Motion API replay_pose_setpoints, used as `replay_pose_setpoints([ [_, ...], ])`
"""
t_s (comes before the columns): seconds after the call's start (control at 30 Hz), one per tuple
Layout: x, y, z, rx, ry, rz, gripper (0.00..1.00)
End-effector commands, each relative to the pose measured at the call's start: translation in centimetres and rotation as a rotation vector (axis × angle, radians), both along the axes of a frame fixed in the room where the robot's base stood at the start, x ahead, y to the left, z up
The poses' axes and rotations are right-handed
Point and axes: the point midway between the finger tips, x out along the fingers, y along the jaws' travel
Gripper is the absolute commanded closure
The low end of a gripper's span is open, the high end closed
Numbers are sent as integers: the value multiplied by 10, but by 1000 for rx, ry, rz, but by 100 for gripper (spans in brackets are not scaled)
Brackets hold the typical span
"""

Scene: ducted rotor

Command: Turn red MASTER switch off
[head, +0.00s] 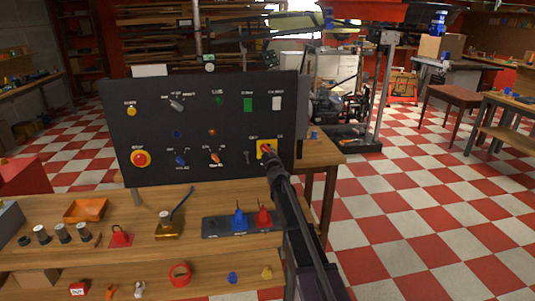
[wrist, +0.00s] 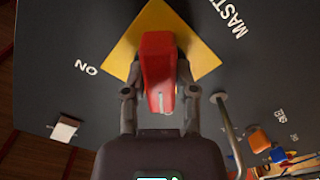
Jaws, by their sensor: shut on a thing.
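The red MASTER switch handle (wrist: 156,62) stands on a yellow square plate (wrist: 198,48) on the black panel. In the wrist view its long side runs nearly up and down. The ON label (wrist: 87,67) is to its left and part of the MASTER label shows at the upper right. My gripper (wrist: 159,78) is shut on the handle, with one finger on each side. In the head view the switch (head: 265,148) is at the panel's lower right. My gripper (head: 270,155) reaches it from below and partly hides it.
The black panel (head: 228,125) carries other controls, including a red round button (head: 140,159), a blue knob (head: 180,159) and an orange knob (head: 215,157). A bar-like metal part (wrist: 226,120) sticks out beside my right finger. The workbench (head: 150,252) in front holds trays and small items.

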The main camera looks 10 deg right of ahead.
Motion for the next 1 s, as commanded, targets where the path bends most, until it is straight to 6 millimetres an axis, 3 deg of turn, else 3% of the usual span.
replay_pose_setpoints([
  [0.43,2,1,1,-15,-1,2,100],
  [0.47,2,1,1,-15,-1,2,57],
  [0.57,2,0,1,-14,-1,2,29],
  [1.0,-1,0,0,-12,0,0,29],
])
